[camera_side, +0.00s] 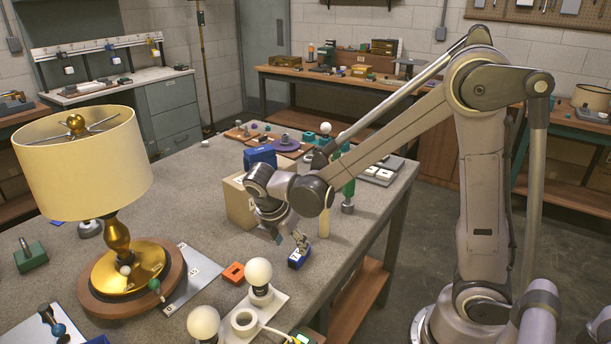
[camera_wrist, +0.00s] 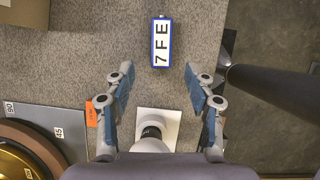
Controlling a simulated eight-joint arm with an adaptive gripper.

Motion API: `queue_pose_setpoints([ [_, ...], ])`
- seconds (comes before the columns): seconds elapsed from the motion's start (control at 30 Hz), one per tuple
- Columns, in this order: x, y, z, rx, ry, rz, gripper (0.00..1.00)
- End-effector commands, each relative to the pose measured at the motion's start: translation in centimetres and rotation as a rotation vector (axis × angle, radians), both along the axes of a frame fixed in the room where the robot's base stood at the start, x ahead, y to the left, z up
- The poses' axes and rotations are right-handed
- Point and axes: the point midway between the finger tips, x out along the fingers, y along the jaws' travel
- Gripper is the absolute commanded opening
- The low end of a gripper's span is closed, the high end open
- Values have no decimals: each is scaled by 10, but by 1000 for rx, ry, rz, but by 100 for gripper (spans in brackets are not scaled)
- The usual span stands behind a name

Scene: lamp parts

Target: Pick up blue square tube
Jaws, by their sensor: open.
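The blue square tube (camera_wrist: 161,43) lies on the grey table, with a white label reading "7FE" on its upper face. In the side view the blue tube (camera_side: 298,259) is small and sits near the table's right edge, just below my gripper (camera_side: 290,241). In the wrist view my gripper (camera_wrist: 160,82) is open, its two fingers spread wide. The side view does not clearly show how high the fingertips are above the tube.
A cardboard box (camera_side: 238,203) stands behind the tube. An orange block (camera_side: 233,273) and a white base with a bulb (camera_side: 258,272) are nearby. A large lamp (camera_side: 85,165) stands at left. The table edge (camera_wrist: 222,60) is close on the right.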

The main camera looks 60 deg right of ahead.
Motion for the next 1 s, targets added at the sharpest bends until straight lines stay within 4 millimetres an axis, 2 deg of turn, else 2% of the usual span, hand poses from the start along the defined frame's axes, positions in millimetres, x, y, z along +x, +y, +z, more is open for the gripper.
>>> queue_pose_setpoints([
  [0.33, 0, -10, -21, 0, 0, -3, 55],
  [0.7, 1, -29, -58, 0, -3, -1, 55],
  [1.0, 1, -30, -60, 0, -3, -1, 55],
])
